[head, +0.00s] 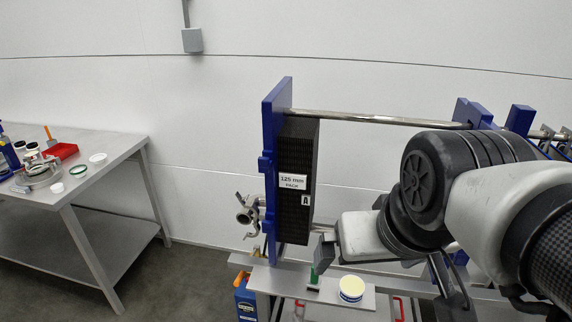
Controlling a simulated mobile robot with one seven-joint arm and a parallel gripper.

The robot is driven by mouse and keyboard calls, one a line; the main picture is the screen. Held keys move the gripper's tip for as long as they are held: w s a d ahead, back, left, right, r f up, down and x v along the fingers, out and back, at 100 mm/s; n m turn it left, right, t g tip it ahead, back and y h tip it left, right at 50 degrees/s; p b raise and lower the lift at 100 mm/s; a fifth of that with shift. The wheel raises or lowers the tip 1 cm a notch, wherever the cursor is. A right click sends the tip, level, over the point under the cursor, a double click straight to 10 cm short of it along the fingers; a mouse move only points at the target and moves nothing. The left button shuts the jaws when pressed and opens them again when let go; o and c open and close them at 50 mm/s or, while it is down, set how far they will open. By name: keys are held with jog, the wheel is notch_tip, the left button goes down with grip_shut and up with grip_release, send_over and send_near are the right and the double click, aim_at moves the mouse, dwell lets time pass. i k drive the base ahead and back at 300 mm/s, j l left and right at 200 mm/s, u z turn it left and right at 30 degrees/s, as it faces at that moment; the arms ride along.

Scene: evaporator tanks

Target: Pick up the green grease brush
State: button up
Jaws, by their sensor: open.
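The green grease brush (314,277) is a small green shape low in the middle of the head view, at the grey metal shelf (331,296) below the plate pack. Much of it is hidden, so its full shape cannot be made out. My gripper (321,258) is open and comes down from the upper right. Its grey finger is just above the green part. I cannot tell whether the brush lies between the fingers or whether they touch it.
A white and blue tin with a pale yellow top (351,285) stands right of the brush. The dark plate pack (296,180) and blue end plate (272,160) rise close behind. A blue container (245,300) is lower left. A steel table (110,152) stands far left.

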aim_at(313, 284)
jog(key=i, duration=0.4)
jog(key=i+j+z, duration=0.5)
jog(key=k+l, duration=0.05)
jog(key=k, duration=0.05)
